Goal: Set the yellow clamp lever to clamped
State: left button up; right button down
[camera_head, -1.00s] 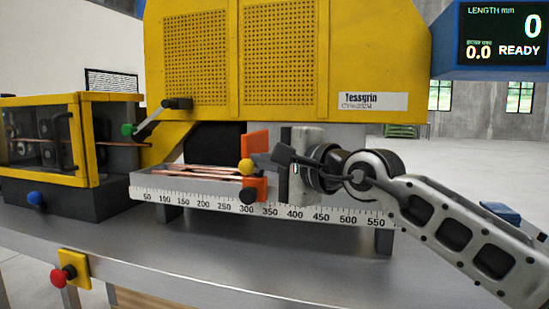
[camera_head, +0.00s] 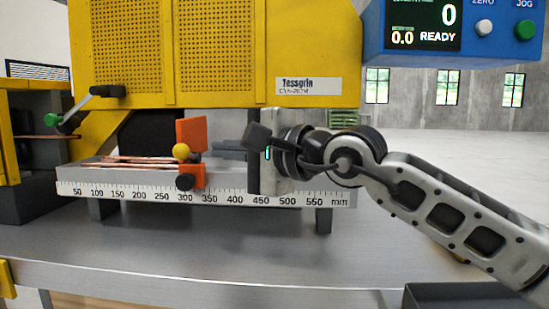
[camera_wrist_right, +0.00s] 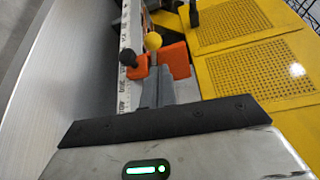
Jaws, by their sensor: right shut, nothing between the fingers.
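The yellow lever knob (camera_head: 181,150) sits at the front of an orange stop block (camera_head: 191,132) on the rail, around the 300 mark. A black knob (camera_head: 185,182) is below it. The wrist view also shows the yellow knob (camera_wrist_right: 153,41) and orange block (camera_wrist_right: 175,60). My right gripper (camera_head: 216,148) is shut and empty, just right of the block, its fingers pointing left toward the knob with a gap between. In the wrist view its fingers (camera_wrist_right: 156,88) lie together below the knob. My left gripper is out of view.
Copper tubes (camera_head: 140,161) lie in the rail tray left of the block. The millimetre scale (camera_head: 230,198) runs along its front. A yellow machine housing (camera_head: 220,60) stands behind and above. A green-knobbed lever (camera_head: 53,119) is at left. The bench top (camera_head: 200,245) in front is clear.

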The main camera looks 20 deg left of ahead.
jog(key=b+v, duration=0.1)
jog(key=v, duration=0.8)
jog(key=shift+d+r, duration=0.2)
jog(key=shift+d, duration=0.15)
jog(key=shift+s, duration=0.15)
